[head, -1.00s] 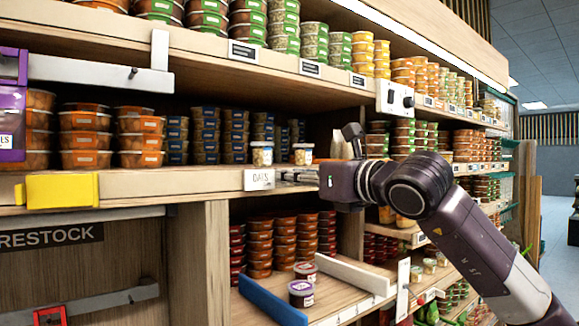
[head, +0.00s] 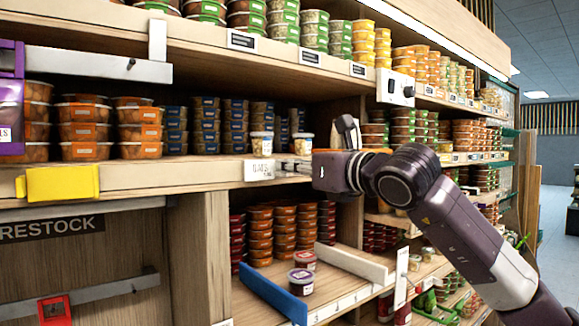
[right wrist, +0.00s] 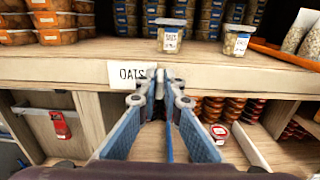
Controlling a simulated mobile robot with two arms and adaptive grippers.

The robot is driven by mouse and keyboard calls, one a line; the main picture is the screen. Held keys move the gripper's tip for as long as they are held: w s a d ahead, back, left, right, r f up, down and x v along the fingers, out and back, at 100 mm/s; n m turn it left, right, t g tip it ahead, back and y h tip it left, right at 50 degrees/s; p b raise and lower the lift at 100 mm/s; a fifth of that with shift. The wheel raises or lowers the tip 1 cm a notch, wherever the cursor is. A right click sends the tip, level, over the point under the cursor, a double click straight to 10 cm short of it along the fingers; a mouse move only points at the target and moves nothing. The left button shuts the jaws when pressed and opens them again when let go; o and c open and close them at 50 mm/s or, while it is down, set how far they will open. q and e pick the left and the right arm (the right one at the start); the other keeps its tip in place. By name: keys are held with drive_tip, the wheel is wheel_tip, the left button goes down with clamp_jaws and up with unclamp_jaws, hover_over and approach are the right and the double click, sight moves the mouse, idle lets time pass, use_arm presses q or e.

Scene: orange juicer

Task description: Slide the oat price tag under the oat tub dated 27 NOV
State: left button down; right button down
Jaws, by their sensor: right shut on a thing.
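The white oat price tag (head: 259,169), lettered OATS, is upright at the front edge of the middle shelf. It also shows in the right wrist view (right wrist: 127,75). My right gripper (head: 285,168) comes from the right and is shut on the tag's right end; its fingertips also show in the right wrist view (right wrist: 161,78). Two small oat tubs stand on the shelf: a left tub (right wrist: 171,38) close above and behind the tag, and a right tub (right wrist: 237,42). Their dates are too small to read. My left gripper is out of view.
Stacks of orange-lidded tubs (head: 84,132) and dark blue tubs (head: 205,128) stand behind and left. A yellow block (head: 62,184) is on the shelf edge to the left. The shelf strip before the oat tubs is bare. A blue divider (head: 272,292) is on the shelf below.

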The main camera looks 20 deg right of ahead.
drive_tip(key=shift+d, duration=0.1)
drive_tip(key=d, duration=0.1)
drive_tip(key=w+d, duration=0.1)
drive_tip(key=d, duration=0.1)
drive_tip(key=w+d+b, duration=0.1)
drive_tip(key=d, duration=0.1)
drive_tip(key=shift+d, duration=0.25)
drive_tip(key=c, duration=2.1)
unclamp_jaws()
drive_tip(key=shift+a, duration=0.2)
drive_tip(key=v, duration=1.2)
